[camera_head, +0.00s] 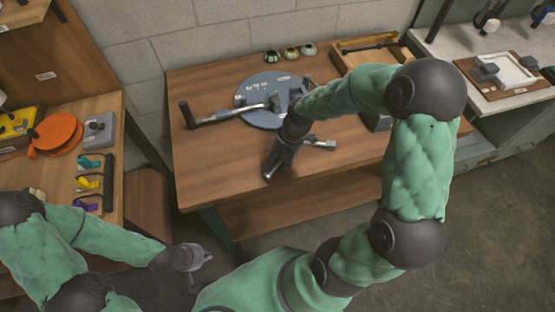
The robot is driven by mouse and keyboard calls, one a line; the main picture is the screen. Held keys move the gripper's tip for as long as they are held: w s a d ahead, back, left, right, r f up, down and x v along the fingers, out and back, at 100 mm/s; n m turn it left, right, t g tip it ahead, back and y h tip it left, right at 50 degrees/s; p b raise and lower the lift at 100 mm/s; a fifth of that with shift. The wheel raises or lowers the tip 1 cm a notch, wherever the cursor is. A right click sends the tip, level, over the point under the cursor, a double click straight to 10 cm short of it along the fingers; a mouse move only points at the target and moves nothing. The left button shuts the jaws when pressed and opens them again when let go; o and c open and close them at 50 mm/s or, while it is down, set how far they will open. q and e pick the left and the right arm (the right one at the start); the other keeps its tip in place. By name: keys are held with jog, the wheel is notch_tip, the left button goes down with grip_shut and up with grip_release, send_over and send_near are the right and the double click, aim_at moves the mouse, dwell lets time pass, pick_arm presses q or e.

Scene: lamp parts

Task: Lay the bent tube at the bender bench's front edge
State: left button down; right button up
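The bender bench is a wooden table (222,168) in the middle of the view. On it sits a round blue-grey bender plate (258,88) with a long silver lever (225,115) pointing left to a dark upright grip. A short silver bar (320,143) shows just right of my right gripper; I cannot tell whether it is the bent tube or a bender part. My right gripper (270,174) points down over the bench near its front edge, its fingers small and partly hidden. My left gripper (204,262) is off the bench, low at the front left, with nothing clearly in it.
Several small round pieces (290,52) stand at the back of the bench, and a wooden tray (378,50) at its back right. A left side table holds an orange disc (57,133) and coloured parts. A pale counter (535,95) is on the right. The bench's front left is clear.

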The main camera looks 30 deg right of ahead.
jog(key=v, duration=1.2)
